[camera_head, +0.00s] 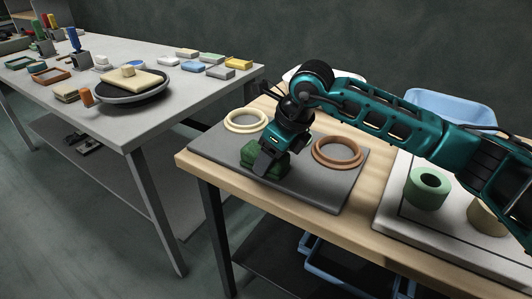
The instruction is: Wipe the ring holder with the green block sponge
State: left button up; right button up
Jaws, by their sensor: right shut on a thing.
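The green block sponge (248,157) is dark green and sits in the jaws of my right gripper (264,163), low over a dark grey slab (313,190) on the wooden-topped table. My right gripper is shut on the sponge and points down; it hides part of it. I cannot tell whether the sponge touches the slab. A cream ring (228,122) lies at the slab's back left, behind the sponge. A brown ring (338,163) lies to the right of the gripper. I cannot tell which thing is the ring holder. My left gripper is not in view.
A pale board at right bears a green hollow cylinder (426,195) and a beige one (487,217). A blue bin (455,105) stands behind my right arm. The grey table (160,125) at left bears a dark round dish (118,98), several blocks and tools. The slab's front is clear.

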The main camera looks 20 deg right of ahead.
aim_at(289, 175)
jog(key=shift+f, duration=0.1)
jog(key=shift+s+d, duration=0.6)
jog(key=shift+d, duration=0.05)
jog(key=shift+s+d+b, duration=0.3)
jog(key=shift+s+d, duration=1)
jog(key=shift+s, duration=0.3)
jog(key=shift+r+p, duration=0.45)
jog(key=shift+r, duration=0.25)
notch_tip(289, 175, up, 6)
jog(key=p, duration=0.3)
jog(key=shift+f+p, duration=0.1)
jog(key=shift+p, duration=0.25)
